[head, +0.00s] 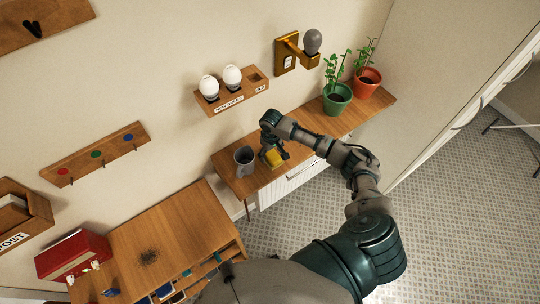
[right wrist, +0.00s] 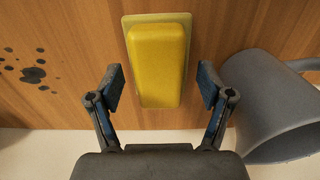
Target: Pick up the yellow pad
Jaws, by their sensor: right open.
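The yellow pad (right wrist: 158,65) lies on the wooden shelf top (right wrist: 225,25), with a paler backing edge showing at its top and left. My right gripper (right wrist: 160,90) is open, with one finger on each side of the pad's lower half and a gap on both sides. In the head view the pad (head: 273,157) shows partly beneath my right gripper (head: 276,152) on the narrow shelf. My left gripper is not in view.
A grey mug (head: 244,161) stands close beside the pad; in the right wrist view the mug (right wrist: 270,105) is just right of the right finger. Dark spots (right wrist: 33,74) mark the wood at left. Potted plants (head: 337,97) stand at the shelf's far end.

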